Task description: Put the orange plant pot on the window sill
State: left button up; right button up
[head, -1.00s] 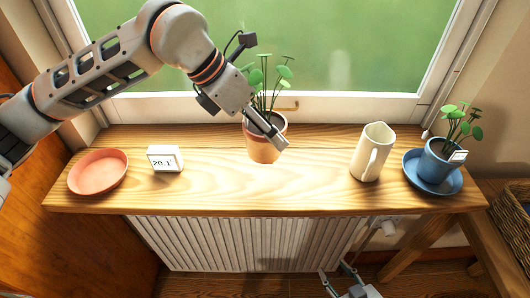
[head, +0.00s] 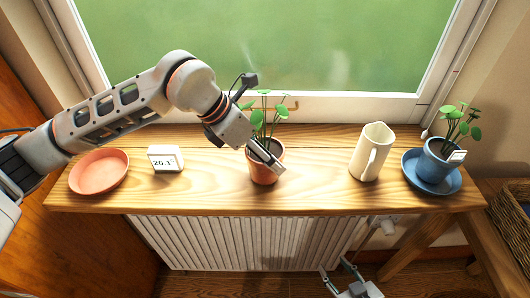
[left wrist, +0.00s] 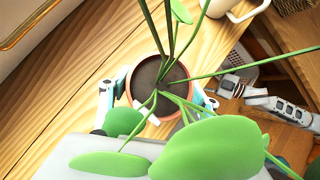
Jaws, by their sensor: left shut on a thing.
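The orange plant pot (head: 263,174), with a green round-leaved plant, is upright at the middle of the wooden window sill (head: 215,190). Its base is on the sill or very close above it; I cannot tell which. My left gripper (head: 267,158) is shut on the pot near its rim, coming from the back left. In the left wrist view, the fingers lie on both sides of the pot (left wrist: 148,75), and leaves hide part of them. My right gripper (head: 337,273) is open and empty, low in front of the radiator.
An empty orange saucer (head: 99,172) and a small white display reading about 20 (head: 165,159) stand left. A cream jug (head: 372,152) and a blue pot (head: 437,162) on a blue saucer (head: 412,178) stand right. The sill is clear between display and jug, around the pot.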

pick_arm(q)
jog(key=o, duration=1.6)
jog(key=shift+r, duration=0.1)
jog(key=b+v, duration=0.1)
jog(key=v, duration=1.1)
